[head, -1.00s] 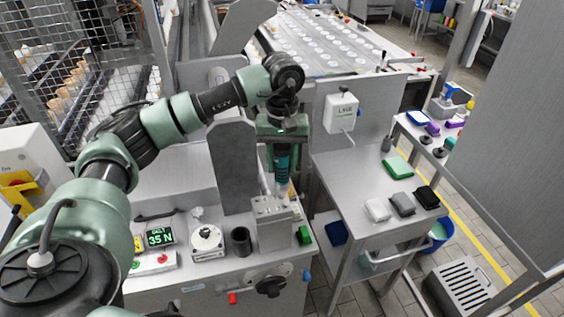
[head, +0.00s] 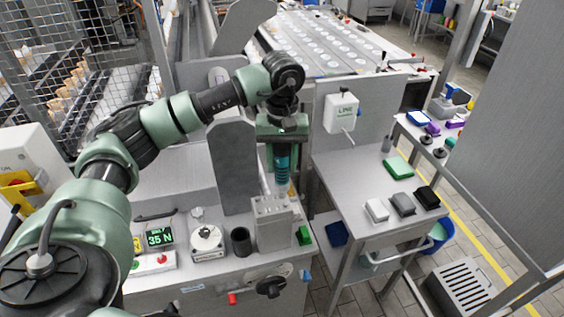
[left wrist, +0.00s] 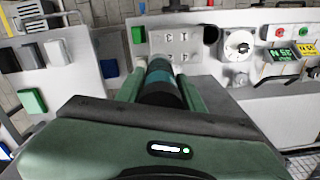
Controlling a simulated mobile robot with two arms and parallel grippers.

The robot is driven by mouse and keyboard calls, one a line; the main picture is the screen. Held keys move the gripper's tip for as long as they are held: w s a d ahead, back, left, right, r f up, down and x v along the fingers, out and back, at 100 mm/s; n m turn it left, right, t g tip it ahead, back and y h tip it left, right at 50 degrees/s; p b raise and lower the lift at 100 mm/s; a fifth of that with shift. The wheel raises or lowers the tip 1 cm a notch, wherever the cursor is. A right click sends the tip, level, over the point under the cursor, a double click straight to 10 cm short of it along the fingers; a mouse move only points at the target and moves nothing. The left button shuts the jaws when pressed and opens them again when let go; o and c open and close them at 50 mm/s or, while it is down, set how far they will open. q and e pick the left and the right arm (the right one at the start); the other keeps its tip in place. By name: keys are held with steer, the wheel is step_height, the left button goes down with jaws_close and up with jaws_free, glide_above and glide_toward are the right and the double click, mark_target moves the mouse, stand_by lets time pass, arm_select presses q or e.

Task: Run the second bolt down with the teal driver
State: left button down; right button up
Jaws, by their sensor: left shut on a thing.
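My left gripper (head: 282,172) is shut on the teal driver (head: 283,160), which it holds upright, tip down, over the grey metal block (head: 272,228). In the left wrist view the driver (left wrist: 160,80) lies between the two green fingers, with the block (left wrist: 172,35) beyond it. The block's top shows several small round bolt heads or holes. The driver's tip is close to the block's top, but I cannot tell whether it touches a bolt. My right gripper is not in view.
A dark cup (head: 240,241), a white dial unit (head: 207,242) and a green display (head: 159,237) stand left of the block. A small green piece (head: 304,235) sits at its right. A grey side table (head: 350,180) holds green, white, grey and black blocks. A tall grey plate (head: 233,165) stands left of the driver.

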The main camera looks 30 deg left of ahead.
mark_target(282, 145)
arm_select(q)
steer(key=shift+r, duration=0.25)
stand_by(1.0)
steer(key=shift+r+p, duration=1.75)
steer(key=shift+r, duration=1.25)
